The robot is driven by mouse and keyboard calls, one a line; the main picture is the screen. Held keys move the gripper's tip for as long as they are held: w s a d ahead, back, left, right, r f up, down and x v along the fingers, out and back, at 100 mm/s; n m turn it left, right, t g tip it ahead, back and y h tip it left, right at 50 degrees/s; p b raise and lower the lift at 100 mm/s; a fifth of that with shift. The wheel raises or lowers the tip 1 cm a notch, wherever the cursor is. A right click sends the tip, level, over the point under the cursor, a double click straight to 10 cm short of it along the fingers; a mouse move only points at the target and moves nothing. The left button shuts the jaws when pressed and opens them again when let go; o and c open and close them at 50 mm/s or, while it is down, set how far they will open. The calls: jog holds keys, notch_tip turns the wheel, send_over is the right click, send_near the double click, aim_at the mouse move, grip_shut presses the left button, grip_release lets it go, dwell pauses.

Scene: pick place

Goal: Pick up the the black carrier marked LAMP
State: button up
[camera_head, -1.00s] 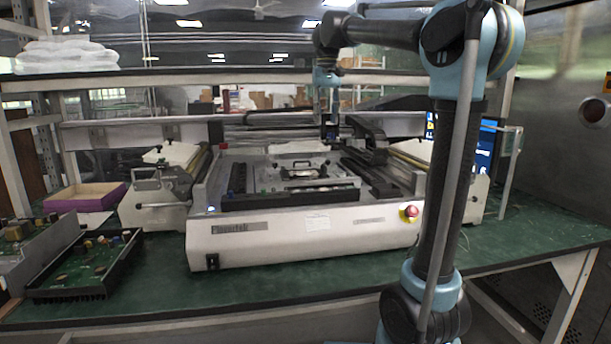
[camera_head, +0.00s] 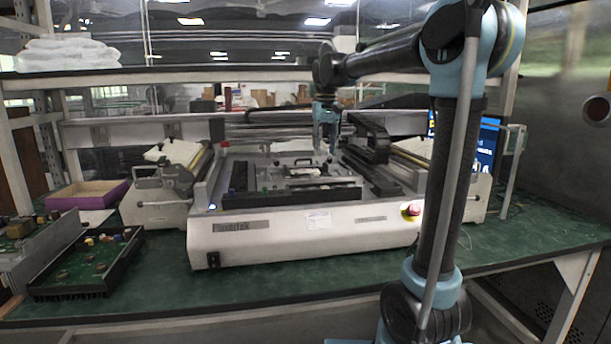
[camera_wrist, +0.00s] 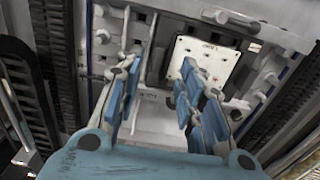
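In the head view, a dark, low carrier with a pale plate (camera_head: 308,170) lies on the bed of the white machine. In the wrist view, a white plate (camera_wrist: 207,62) with small dark lettering sits against a dark frame; the lettering is too small to read surely. My gripper (camera_wrist: 158,68) has blue finger pads spread wide apart with nothing between them. It hangs over the machine bed, and the plate lies just beyond its right fingers. In the head view, my gripper (camera_head: 329,150) is above the carrier, apart from it as far as I can tell.
The white machine (camera_head: 290,240) has a raised dark gantry (camera_head: 368,140) right of the gripper and side rails around the bed. Circuit boards in a black tray (camera_head: 88,262) and a purple-sided box (camera_head: 88,194) stand at left. The green bench front is mostly clear.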

jog(key=shift+w+f, duration=0.2)
jog(key=shift+f, duration=1.15)
jog(key=shift+w+f, duration=0.15)
jog(key=shift+f, duration=1.15)
grip_shut()
